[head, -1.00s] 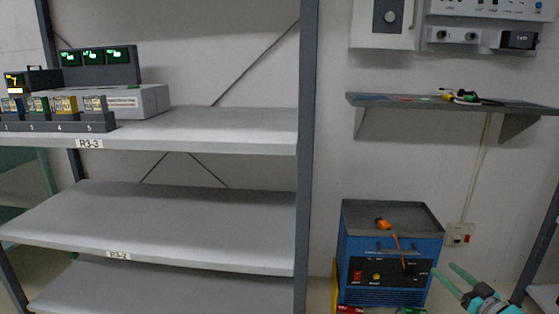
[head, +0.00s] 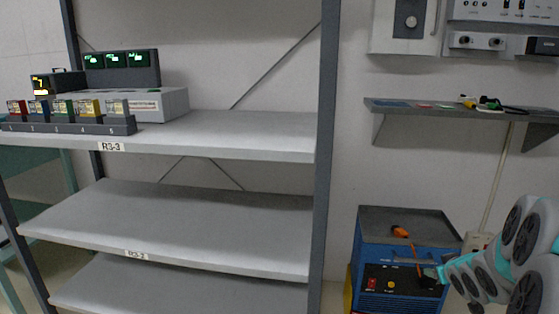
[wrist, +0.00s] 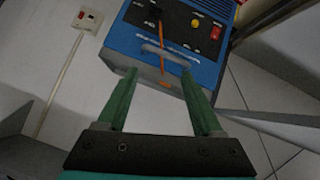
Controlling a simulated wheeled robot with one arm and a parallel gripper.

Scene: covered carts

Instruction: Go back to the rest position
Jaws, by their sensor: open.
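My gripper (wrist: 157,74) shows in the wrist view as two green fingers spread apart on a dark mount. Nothing is between the fingertips, and the blue box lies beyond them. In the head view my arm reaches in from the lower right, in front of the blue box's right side. The gripper's fingers are hard to make out there.
The blue box (head: 398,284), also in the wrist view (wrist: 185,50), has an orange cable on its top. A grey shelf rack (head: 327,190) stands left, with coloured blocks in a holder (head: 70,126). A wall shelf (head: 460,110) holds small items.

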